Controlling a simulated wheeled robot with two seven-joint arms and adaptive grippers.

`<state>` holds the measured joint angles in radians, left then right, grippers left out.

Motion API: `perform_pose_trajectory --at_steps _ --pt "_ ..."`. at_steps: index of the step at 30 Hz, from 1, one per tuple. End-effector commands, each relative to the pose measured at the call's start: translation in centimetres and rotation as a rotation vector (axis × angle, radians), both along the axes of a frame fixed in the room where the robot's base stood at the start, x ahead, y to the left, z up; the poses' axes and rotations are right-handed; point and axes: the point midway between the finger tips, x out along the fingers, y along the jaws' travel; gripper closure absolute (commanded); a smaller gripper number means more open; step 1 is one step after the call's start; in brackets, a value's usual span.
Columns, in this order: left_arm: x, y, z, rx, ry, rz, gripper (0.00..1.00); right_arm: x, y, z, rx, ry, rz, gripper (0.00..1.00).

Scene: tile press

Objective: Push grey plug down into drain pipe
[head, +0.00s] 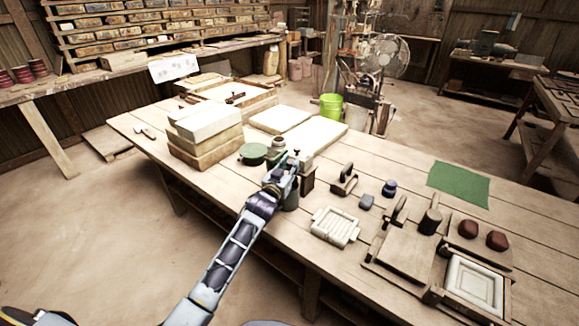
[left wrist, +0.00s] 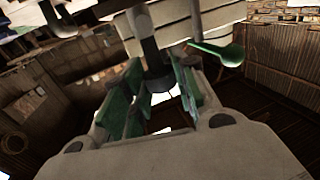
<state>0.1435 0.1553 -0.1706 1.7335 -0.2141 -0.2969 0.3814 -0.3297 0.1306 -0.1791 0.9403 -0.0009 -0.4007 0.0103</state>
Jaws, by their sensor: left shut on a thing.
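My left gripper (head: 289,166) is at the near edge of the workbench in the head view, over a grey-green cylindrical piece (head: 291,199) that may be the drain pipe. In the left wrist view the green-padded fingers (left wrist: 158,88) are shut on a dark grey piece (left wrist: 152,58), which looks like the grey plug. The fingers hide most of it in the head view. I cannot tell whether the plug touches the pipe or how deep it sits. My right gripper is not in view.
A stack of pale blocks (head: 205,137) and a green round dish (head: 252,154) stand left of the gripper. A dark block (head: 308,180) is close on its right. A white ribbed tray (head: 335,227), a press board (head: 404,252) and a green mat (head: 459,184) lie further right.

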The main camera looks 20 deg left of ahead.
Motion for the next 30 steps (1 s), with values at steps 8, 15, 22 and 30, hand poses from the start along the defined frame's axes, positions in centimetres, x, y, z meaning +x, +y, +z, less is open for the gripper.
perform_pose_trajectory --at_steps 8,15,22,30 --pt "0.0 0.0 -2.5 -0.001 0.001 0.0 1.0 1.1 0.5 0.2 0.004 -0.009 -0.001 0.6" --pt "0.0 0.0 -2.6 0.0 0.004 0.0 0.71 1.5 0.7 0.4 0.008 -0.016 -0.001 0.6" --pt "0.0 0.0 -2.5 0.0 0.003 0.0 0.49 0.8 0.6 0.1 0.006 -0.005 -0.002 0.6" --pt "0.0 0.0 -2.4 0.0 0.001 0.0 0.49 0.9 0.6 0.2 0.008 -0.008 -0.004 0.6"
